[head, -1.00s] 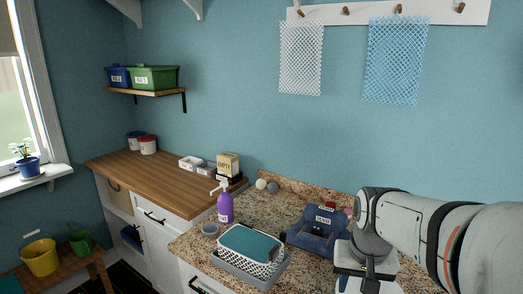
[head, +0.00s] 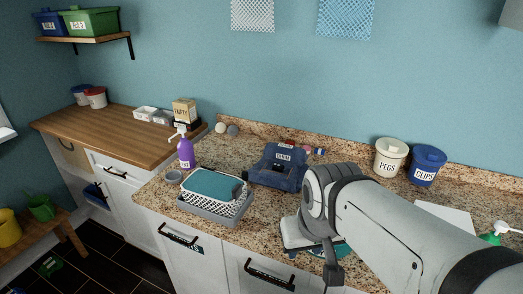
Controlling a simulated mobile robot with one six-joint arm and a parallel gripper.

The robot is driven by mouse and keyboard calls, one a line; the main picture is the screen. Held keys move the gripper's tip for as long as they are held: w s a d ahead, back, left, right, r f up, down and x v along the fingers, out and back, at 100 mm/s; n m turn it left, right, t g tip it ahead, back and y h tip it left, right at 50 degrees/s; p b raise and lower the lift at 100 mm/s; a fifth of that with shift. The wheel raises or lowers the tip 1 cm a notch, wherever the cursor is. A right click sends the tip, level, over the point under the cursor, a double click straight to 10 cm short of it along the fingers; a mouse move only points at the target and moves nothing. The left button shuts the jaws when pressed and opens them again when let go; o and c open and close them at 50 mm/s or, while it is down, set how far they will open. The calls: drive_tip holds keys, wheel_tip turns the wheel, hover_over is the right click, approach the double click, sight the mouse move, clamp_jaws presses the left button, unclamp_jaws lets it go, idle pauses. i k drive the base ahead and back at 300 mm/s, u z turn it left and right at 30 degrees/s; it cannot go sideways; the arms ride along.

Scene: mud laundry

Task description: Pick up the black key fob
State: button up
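A small dark patch shows at the right edge of the teal cloth (head: 212,184) in the white basket, too small to identify. My gripper (head: 318,258) is at the end of my arm, over the front part of the granite counter, right of the basket and in front of the blue caddy (head: 279,168). Its fingertips are not clearly seen, so I cannot tell whether it is open or holds anything. My arm hides part of the counter.
A purple pump bottle (head: 186,152) stands left of the basket's grey tray (head: 216,216). A cream pegs tub (head: 390,157) and blue clips tub (head: 426,166) stand at the back right. A wooden counter (head: 120,133) with small containers is at left.

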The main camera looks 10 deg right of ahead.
sight(278, 168)
drive_tip(key=z, duration=2.5)
drive_tip(key=k, duration=1.05)
drive_tip(key=u, duration=1.7)
drive_tip(key=i, duration=1)
drive_tip(key=u, duration=0.05)
